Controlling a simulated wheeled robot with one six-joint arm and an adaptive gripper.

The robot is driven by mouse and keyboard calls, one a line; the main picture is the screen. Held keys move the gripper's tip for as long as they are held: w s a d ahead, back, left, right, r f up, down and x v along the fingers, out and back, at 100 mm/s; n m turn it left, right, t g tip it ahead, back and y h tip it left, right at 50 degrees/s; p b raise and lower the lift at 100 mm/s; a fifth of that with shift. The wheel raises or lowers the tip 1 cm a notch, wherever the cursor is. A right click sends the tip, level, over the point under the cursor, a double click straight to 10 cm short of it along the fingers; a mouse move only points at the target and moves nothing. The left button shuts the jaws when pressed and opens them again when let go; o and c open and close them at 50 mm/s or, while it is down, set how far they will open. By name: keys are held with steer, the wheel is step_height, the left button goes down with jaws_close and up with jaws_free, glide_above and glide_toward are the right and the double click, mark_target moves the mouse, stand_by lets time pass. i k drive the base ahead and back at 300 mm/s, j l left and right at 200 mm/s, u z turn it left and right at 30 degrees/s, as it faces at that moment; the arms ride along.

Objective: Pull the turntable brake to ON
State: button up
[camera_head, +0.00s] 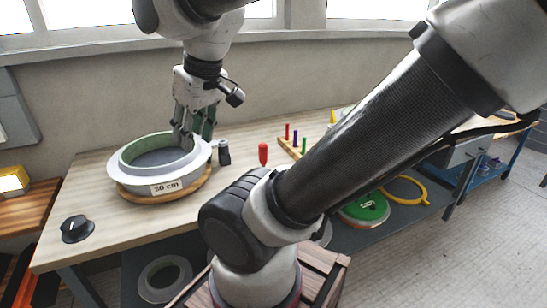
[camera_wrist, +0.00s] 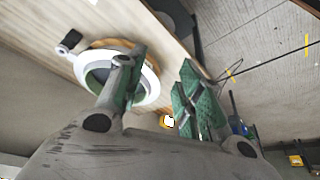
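A round pale mould (camera_head: 119,168) with a green inside and a "30 cm" label sits on a wooden turntable disc (camera_head: 150,199) on the workbench. It also shows in the wrist view (camera_wrist: 152,82), partly hidden by a finger. A red upright handle (camera_head: 263,154) stands right of the turntable; I cannot tell whether it is the brake. A black knob (camera_head: 75,228) with a light mark is at the bench's front left. My gripper (camera_head: 195,138) points down at the mould's far right rim. In the wrist view its green-padded fingers (camera_wrist: 163,80) are apart, with nothing between them.
A dark grey cylinder with a light cap (camera_head: 224,152) stands close right of the mould. A wooden peg board (camera_head: 291,146) with coloured pegs is farther right. My arm crosses the bench's right part. The bench's front left is mostly clear.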

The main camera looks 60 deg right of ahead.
mark_target(262, 147)
steer(key=z, duration=1.35)
